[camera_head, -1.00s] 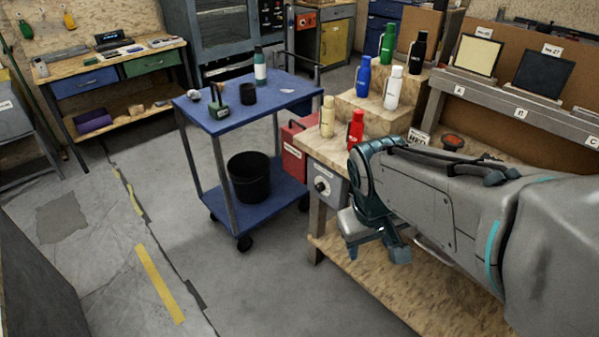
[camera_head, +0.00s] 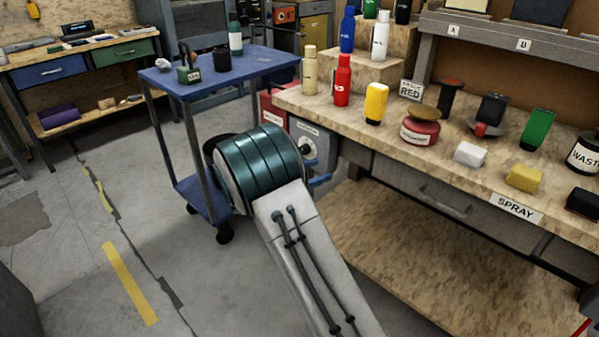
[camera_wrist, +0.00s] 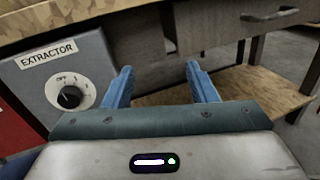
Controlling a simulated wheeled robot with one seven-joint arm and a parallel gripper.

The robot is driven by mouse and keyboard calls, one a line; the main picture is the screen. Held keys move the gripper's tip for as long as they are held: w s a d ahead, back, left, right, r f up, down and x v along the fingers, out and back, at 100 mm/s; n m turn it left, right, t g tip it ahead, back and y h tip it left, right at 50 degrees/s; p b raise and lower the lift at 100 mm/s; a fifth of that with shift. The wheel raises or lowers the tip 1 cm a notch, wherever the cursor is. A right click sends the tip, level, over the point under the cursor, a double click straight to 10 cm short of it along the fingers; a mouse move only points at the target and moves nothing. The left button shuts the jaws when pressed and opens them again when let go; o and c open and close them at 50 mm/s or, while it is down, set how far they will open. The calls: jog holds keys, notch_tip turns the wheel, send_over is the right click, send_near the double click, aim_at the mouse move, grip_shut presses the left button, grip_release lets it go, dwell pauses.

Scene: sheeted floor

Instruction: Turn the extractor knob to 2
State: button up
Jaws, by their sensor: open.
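The extractor box (camera_wrist: 90,63) is a grey box labelled EXTRACTOR under the bench's left end. Its black knob (camera_wrist: 69,97) sits on a white round dial (camera_wrist: 84,86) with small marks; I cannot read the exact setting. In the head view the box (camera_head: 313,131) shows beyond my arm, its dial (camera_head: 308,150) partly hidden. My gripper (camera_wrist: 163,72) is open, with two blue fingers apart and nothing between them. In the wrist view the knob is left of both fingers, and neither touches it. In the head view a blue finger (camera_head: 320,180) shows beside the box.
The wooden workbench (camera_head: 300,98) above carries bottles, a yellow bottle (camera_head: 376,103), a red tin (camera_head: 420,131) and blocks. A drawer handle (camera_wrist: 270,15) and lower shelf (camera_wrist: 250,90) lie right of the box. A blue cart (camera_head: 215,76) stands left; floor further left is clear.

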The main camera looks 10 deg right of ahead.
jog(key=w+a+f+n+t+b, duration=0.4)
jog(key=w+a+f+n+t, duration=0.35)
jog(key=a+f, duration=0.3)
jog(key=w+d+r+t+b, duration=0.1)
jog(key=w+d+r+b, duration=0.2)
jog(key=w+d+r, duration=0.2)
jog(key=w+d, duration=0.2)
jog(key=d, duration=0.2)
jog(key=shift+w+r+n, duration=0.3)
jog(key=shift+w+n, duration=0.05)
jog(key=c, duration=1)
